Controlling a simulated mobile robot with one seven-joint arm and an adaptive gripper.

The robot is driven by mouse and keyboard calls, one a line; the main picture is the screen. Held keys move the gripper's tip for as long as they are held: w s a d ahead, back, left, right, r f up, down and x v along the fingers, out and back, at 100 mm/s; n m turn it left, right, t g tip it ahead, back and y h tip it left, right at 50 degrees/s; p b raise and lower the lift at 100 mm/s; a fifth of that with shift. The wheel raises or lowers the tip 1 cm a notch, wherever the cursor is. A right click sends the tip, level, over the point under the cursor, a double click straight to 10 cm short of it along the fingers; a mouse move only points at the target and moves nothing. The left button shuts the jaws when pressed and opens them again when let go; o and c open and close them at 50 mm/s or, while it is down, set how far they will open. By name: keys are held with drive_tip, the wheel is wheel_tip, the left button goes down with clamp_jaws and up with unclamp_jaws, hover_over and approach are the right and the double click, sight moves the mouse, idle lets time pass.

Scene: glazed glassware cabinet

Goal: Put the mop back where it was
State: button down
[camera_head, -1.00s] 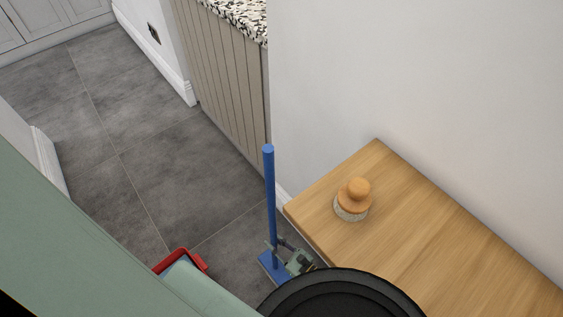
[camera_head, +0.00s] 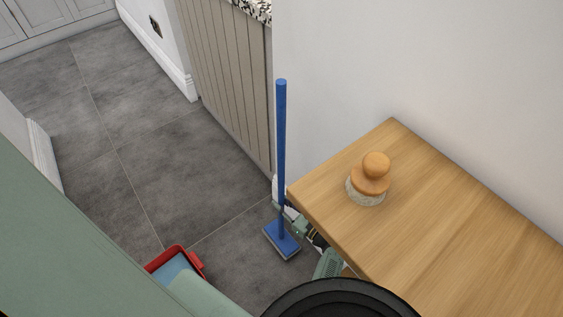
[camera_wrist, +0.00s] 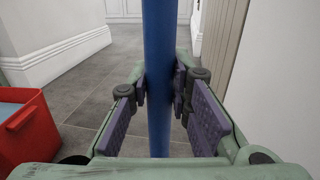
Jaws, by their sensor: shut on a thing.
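The blue mop (camera_head: 281,150) stands about upright in the head view, with its flat blue head (camera_head: 281,240) low over the grey floor. I cannot tell whether the head touches the floor. My gripper (camera_head: 284,207) is shut on the lower part of the handle, beside the wooden table's left edge. In the wrist view the handle (camera_wrist: 159,50) runs vertically between the purple-padded fingers of my gripper (camera_wrist: 160,85). The mop head is out of sight there.
A red bucket (camera_head: 197,262) with blue inside stands on the floor to the left; it also shows in the wrist view (camera_wrist: 30,130). A wooden table (camera_head: 450,230) bears a round brush (camera_head: 370,180). A panelled cabinet (camera_head: 225,80) stands behind. The floor (camera_head: 170,170) between is clear.

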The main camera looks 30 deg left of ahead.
wheel_tip(320, 180, down, 2)
drive_tip(key=shift+f+b, duration=0.1)
drive_tip(key=shift+b, duration=0.5)
drive_tip(key=shift+f, duration=0.1)
drive_tip(key=c, duration=1.5)
unclamp_jaws()
